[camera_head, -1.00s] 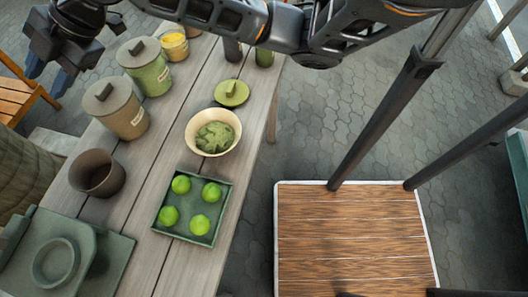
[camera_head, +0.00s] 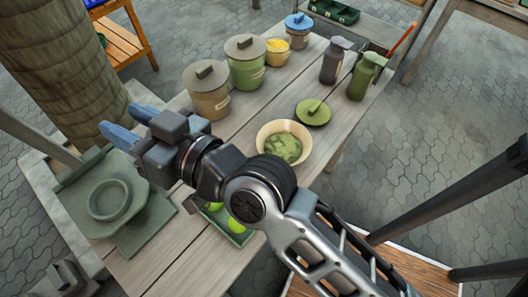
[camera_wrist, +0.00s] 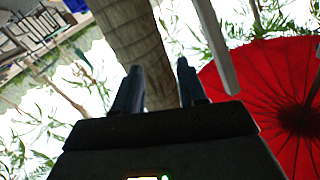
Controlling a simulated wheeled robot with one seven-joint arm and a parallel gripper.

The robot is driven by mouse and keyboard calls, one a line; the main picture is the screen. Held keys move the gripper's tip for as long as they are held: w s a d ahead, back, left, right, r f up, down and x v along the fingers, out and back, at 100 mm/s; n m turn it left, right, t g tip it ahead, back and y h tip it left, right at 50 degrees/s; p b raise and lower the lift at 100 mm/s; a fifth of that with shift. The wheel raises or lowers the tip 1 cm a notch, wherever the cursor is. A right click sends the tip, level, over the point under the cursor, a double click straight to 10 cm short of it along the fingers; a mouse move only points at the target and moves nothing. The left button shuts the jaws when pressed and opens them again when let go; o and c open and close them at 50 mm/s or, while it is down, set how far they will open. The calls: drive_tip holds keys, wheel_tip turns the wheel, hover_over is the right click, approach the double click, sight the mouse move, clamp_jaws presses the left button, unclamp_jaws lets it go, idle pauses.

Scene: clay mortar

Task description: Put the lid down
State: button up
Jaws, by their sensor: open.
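A round green lid (camera_head: 315,115) with a raised handle lies on the wooden table, behind and right of a cream bowl (camera_head: 262,138) of green leaves. My gripper (camera_head: 125,122) is open and empty at the table's left side, well away from this lid. It is near the grey-green dishes, with its blue fingers pointing left. In the wrist view the open fingers (camera_wrist: 160,78) have nothing between them. A tan canister (camera_head: 209,104) and a green canister (camera_head: 247,73) wear grey lids. A small canister at the back has a blue lid (camera_head: 298,20).
An open canister with yellow contents (camera_head: 277,52) stands beside the green one. Dark and green bottles (camera_head: 361,80) stand at the right. My arm partly covers a tray (camera_head: 242,237) of green fruit. A tree trunk (camera_head: 62,60) rises at the left.

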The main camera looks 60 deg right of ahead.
drive_tip(key=s+f+g+h, duration=0.1)
drive_tip(key=s+f, duration=0.3)
drive_tip(key=s, duration=0.4)
drive_tip(key=s+f+g, duration=0.1)
drive_tip(key=s+f, duration=0.3)
drive_tip(key=s, duration=0.5)
drive_tip(key=s+d+n, duration=0.1)
drive_tip(key=s+d, duration=0.1)
drive_tip(key=s, duration=0.3)
drive_tip(key=s+d+r+n+g+y, duration=0.1)
drive_tip(key=s+d+n, duration=0.1)
drive_tip(key=s, duration=0.4)
drive_tip(key=shift+s+d+r, duration=0.15)
drive_tip(key=shift+s+d, duration=0.05)
drive_tip(key=shift+d, duration=0.65)
